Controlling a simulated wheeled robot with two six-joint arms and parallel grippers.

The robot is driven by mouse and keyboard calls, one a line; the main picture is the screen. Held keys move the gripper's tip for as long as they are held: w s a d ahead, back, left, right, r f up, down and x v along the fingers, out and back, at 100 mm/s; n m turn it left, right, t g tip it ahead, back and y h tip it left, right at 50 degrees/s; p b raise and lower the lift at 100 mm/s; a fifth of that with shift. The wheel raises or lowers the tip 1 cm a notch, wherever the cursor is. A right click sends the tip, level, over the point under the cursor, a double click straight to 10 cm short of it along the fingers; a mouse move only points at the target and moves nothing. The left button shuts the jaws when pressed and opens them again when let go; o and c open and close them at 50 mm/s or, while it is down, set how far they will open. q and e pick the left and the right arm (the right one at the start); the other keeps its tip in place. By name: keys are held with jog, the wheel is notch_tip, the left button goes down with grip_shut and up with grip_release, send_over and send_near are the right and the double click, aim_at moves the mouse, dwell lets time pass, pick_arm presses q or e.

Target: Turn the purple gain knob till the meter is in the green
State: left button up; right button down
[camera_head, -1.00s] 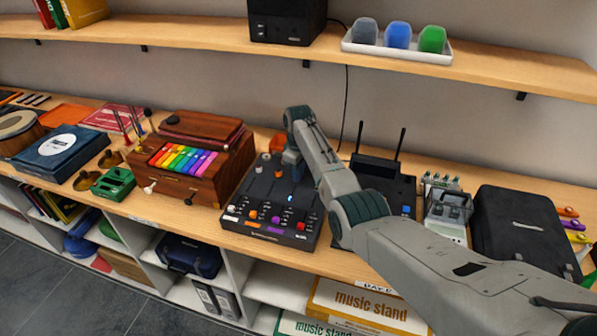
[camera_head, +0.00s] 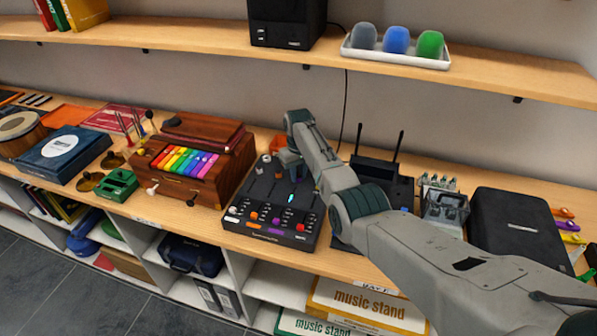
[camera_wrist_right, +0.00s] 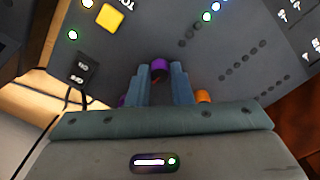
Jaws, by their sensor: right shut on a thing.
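The black mixing console (camera_head: 262,203) lies on the wooden shelf in the head view. My right gripper (camera_head: 290,160) reaches down over its back part, and the knob there is hidden by the gripper. In the right wrist view, my right gripper (camera_wrist_right: 158,74) is shut on a purple knob (camera_wrist_right: 159,65), one blue finger on each side. A lit cyan strip, apparently the meter, (camera_head: 291,198) shows on the console; small lights (camera_wrist_right: 207,17) show in the wrist view. I cannot read the meter's scale. My left gripper is not in view.
Another purple knob (camera_wrist_right: 122,100) and an orange knob (camera_wrist_right: 203,96) flank the fingers. A wooden box with rainbow bars (camera_head: 187,160) stands left of the console. A black device with two antennas (camera_head: 378,174) stands right, partly behind my arm. An upper shelf (camera_head: 200,36) overhangs behind.

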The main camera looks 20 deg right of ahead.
aim_at(298, 176)
jog(key=shift+r+m, duration=0.1)
jog(key=shift+m, duration=0.8)
jog(key=shift+w, duration=0.1)
jog(key=c, duration=1.3)
grip_release()
notch_tip(298, 176, up, 11)
jog(key=b, duration=0.2)
jog(key=shift+b, duration=0.4)
jog(key=shift+f, duration=0.25)
